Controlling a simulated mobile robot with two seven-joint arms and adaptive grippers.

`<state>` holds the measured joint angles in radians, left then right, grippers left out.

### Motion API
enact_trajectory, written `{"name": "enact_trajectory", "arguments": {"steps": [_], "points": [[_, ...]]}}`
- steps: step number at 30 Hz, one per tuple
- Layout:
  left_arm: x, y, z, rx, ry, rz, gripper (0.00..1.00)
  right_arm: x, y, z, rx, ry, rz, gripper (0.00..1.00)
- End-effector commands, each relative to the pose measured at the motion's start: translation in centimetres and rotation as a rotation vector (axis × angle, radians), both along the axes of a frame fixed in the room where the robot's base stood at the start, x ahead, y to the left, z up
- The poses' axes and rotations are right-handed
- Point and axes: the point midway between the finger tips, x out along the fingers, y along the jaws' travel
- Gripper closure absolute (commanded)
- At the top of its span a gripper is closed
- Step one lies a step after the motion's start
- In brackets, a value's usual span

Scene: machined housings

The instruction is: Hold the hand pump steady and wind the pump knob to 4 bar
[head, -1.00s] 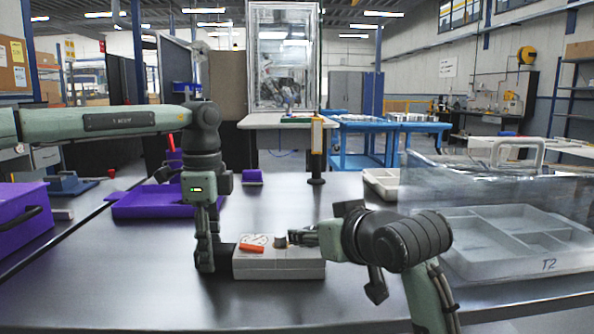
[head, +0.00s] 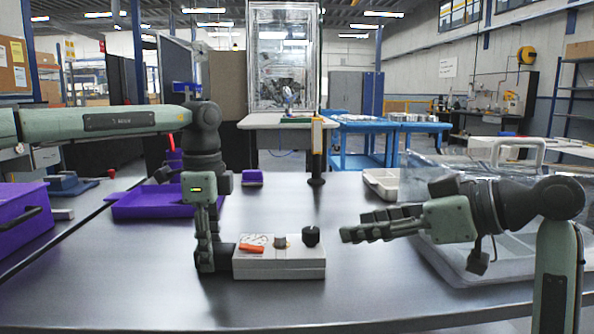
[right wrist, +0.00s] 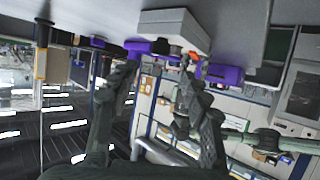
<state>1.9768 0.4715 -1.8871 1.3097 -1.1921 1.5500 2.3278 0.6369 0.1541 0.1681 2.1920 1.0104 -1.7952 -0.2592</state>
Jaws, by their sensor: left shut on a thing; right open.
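The hand pump looks like a pale grey box (head: 280,268) lying on the dark table. Its top carries a red-orange lever (head: 251,248), a small grey-brown knob (head: 281,242) and a taller black knob (head: 311,236) at the right end. I cannot tell which is the pump knob, and no pressure reading is legible. My left gripper (head: 214,264) is shut on the pump's left end. My right gripper (head: 350,235) is open and empty, to the right of the black knob and apart from it. In the right wrist view the box (right wrist: 175,25) shows beyond its spread fingers (right wrist: 155,85).
A purple tray (head: 150,204) lies behind on the left, and a purple case (head: 20,225) stands at the left edge. A grey compartment tray (head: 440,262) lies at right, partly behind my right arm. A black-and-yellow post (head: 317,150) stands behind the pump. The table front is clear.

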Motion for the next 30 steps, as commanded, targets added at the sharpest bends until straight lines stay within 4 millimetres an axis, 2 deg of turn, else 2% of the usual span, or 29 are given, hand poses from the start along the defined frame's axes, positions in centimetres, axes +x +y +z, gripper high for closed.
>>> {"name": "enact_trajectory", "arguments": {"steps": [3, 4, 19, 30], "points": [[0.0, 0.0, 0.0, 0.0, 0.0, -0.001, 1.0, -1.4, -1.8, 1.0, -0.004, -0.003, -0.004, 0.52], [0.0, 0.0, 0.0, 0.0, 0.0, -0.001, 1.0, -1.1, -1.3, 1.3, -0.011, -0.01, 0.006, 0.52], [0.0, 0.0, 0.0, 0.0, 0.0, 0.0, 1.0, 5.9, 5.3, 5.1, -0.249, -0.186, 0.064, 0.52], [0.0, 0.0, 0.0, 0.0, 0.0, 0.0, 1.0, 12.4, 8.5, 6.0, -0.53, -0.343, 0.053, 0.52]]}}
